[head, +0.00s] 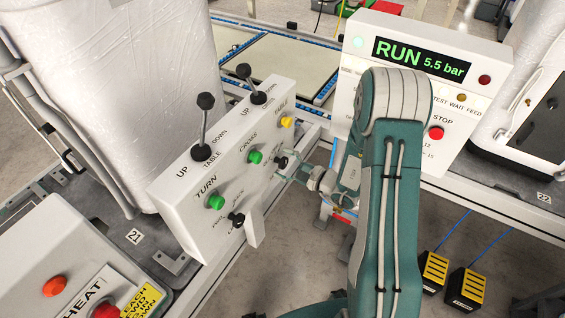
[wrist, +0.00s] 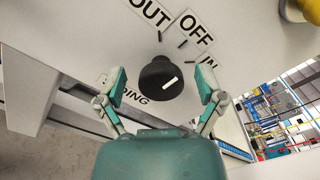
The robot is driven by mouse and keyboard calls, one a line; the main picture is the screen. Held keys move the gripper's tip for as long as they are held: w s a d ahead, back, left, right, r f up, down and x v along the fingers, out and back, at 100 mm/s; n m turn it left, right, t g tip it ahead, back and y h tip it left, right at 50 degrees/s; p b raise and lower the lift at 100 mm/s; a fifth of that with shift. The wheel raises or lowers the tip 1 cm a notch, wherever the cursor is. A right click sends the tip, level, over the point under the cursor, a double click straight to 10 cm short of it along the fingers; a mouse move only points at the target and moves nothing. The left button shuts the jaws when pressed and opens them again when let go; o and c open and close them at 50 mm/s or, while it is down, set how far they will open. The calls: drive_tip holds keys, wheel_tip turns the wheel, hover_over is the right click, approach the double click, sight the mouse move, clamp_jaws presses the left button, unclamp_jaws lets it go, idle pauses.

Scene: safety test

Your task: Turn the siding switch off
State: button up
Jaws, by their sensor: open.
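The siding switch is a black rotary knob (wrist: 160,80) with a white pointer line, on the pale panel face in the wrist view. The labels OUT, OFF and IN sit above and right of it. Part of a label ending in DING shows below left, partly covered by the knob and a finger. My gripper (wrist: 163,85) is open, one finger on each side of the knob, with a visible gap on both sides. In the head view, my gripper (head: 285,166) is at the knob on the control box's (head: 180,200) right end.
Close by on the same box are green buttons (head: 255,156), a yellow button (head: 287,122), another black knob (head: 236,219) and two black-topped levers (head: 205,101). A RUN display panel (head: 424,57) with a red STOP button (head: 436,132) stands right of my arm.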

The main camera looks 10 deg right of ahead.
drive_tip(key=v, duration=1.2)
drive_tip(key=shift+w, duration=0.1)
drive_tip(key=s+a+r+n+g+h, duration=0.2)
drive_tip(key=s+a+r+n+g, duration=0.8)
drive_tip(key=a+r+n+g, duration=0.15)
drive_tip(key=s+d+r+n+t+h, duration=0.3)
drive_tip(key=s+r+n+h, duration=0.3)
drive_tip(key=r+h, duration=0.4)
drive_tip(key=shift+s+d+r+t+h, duration=0.25)
drive_tip(key=shift+s+d+t+h, duration=0.15)
drive_tip(key=shift+s+t, duration=0.25)
